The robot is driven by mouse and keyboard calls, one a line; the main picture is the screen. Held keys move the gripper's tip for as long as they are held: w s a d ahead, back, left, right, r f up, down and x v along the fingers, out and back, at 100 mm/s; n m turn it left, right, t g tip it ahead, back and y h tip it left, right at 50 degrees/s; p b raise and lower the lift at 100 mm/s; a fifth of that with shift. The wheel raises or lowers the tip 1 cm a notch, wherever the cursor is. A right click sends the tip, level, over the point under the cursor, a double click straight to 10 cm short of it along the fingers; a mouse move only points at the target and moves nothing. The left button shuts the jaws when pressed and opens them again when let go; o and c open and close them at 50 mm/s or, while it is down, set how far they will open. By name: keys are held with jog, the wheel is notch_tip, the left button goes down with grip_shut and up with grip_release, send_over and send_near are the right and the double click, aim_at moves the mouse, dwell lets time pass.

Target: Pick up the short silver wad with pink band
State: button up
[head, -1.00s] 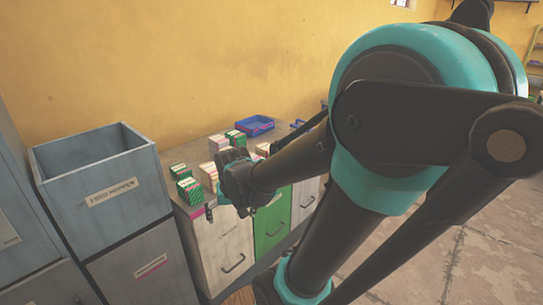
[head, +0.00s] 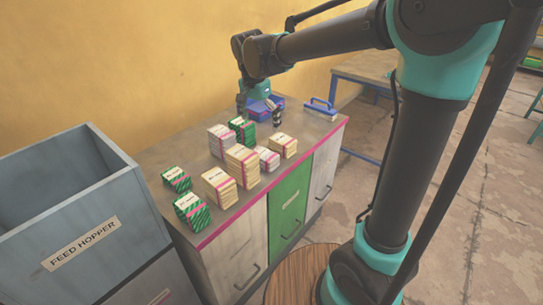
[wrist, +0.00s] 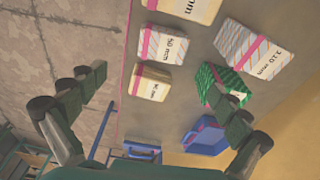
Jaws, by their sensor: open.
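The short silver wad with pink band (head: 267,159) stands on the cabinet top among other wads. In the wrist view it (wrist: 162,45) lies beyond my fingertips, past a small cream wad (wrist: 153,82). A taller silver wad with a pink band (head: 220,141) stands further back; it also shows in the wrist view (wrist: 252,50). My gripper (head: 260,112) is open and empty, above the far end of the cabinet by the blue tray. In the wrist view its spread fingers (wrist: 155,80) frame the small cream wad, with nothing held.
Cream wads (head: 242,167) and green striped wads (head: 192,211) crowd close to the silver one. The blue tray (head: 266,108) and a blue-handled item (head: 320,107) sit at the far end. A grey feed hopper (head: 80,205) stands at left; the wall is behind.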

send_near(264, 154)
jog(key=f, duration=0.5)
jog(key=shift+w+d+f, duration=0.1)
jog(key=shift+w+d, duration=0.05)
jog(key=shift+d, duration=0.25)
jog(key=shift+w+d+f, duration=0.1)
jog(key=shift+w+f, duration=0.15)
jog(key=shift+f, duration=1)
jog(key=shift+w+f, duration=0.25)
jog(key=shift+f, duration=1)
jog(key=c, duration=1)
jog(key=shift+r, duration=0.1)
notch_tip(264, 154, up, 20)
jog(key=shift+f, duration=0.1)
